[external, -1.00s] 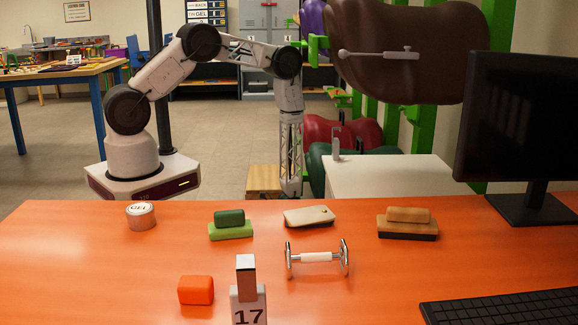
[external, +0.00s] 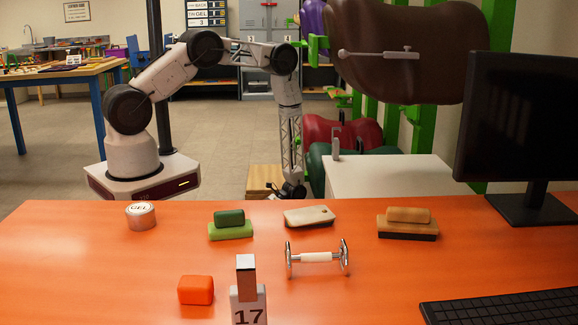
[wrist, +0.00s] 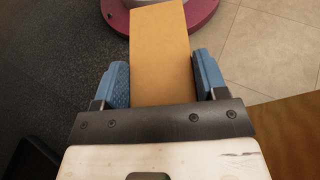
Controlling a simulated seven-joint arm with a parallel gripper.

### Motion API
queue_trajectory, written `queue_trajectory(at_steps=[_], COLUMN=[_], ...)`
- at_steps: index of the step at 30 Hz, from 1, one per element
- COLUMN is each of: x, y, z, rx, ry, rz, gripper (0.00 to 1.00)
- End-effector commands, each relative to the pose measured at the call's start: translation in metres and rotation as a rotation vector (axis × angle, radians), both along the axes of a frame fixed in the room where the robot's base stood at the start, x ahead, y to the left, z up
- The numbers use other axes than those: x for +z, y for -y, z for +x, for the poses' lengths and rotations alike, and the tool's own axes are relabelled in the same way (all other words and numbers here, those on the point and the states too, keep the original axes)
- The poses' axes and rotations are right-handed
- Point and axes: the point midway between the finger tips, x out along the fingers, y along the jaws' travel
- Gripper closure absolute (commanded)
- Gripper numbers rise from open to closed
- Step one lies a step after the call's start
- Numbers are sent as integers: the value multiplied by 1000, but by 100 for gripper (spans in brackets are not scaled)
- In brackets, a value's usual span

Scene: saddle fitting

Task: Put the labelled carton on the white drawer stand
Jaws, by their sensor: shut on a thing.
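The carton (wrist: 160,40) is a plain tan box in the wrist view, and no label shows on the face I see. My gripper (wrist: 162,80) has its two blue-padded fingers on either side of it and is shut on it. In the external view my gripper (external: 291,190) is a dark shape just behind the far edge of the orange table; the carton is hidden there. The white drawer stand (external: 385,178) is to the right of my gripper, its flat top visible and its lower part hidden by the table.
A wooden platform (external: 263,180) is just left of my gripper. A grey clamp-like post (external: 336,148) rises at the stand's back left. Brown, red and green saddle shapes on green racks are behind. The orange table (external: 120,270) in front holds small items and a monitor (external: 520,120).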

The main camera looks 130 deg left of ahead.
Motion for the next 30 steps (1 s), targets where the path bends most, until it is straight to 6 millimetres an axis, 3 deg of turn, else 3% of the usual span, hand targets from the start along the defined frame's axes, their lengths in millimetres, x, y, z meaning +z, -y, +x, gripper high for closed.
queue_trajectory(at_steps=[5,15,30], x=[36,130,282], y=[-35,-101,-168], z=[6,25,53], rx=[17,50,89], ry=[1,1,1], rz=[5,5,4], gripper=[65,65,65])
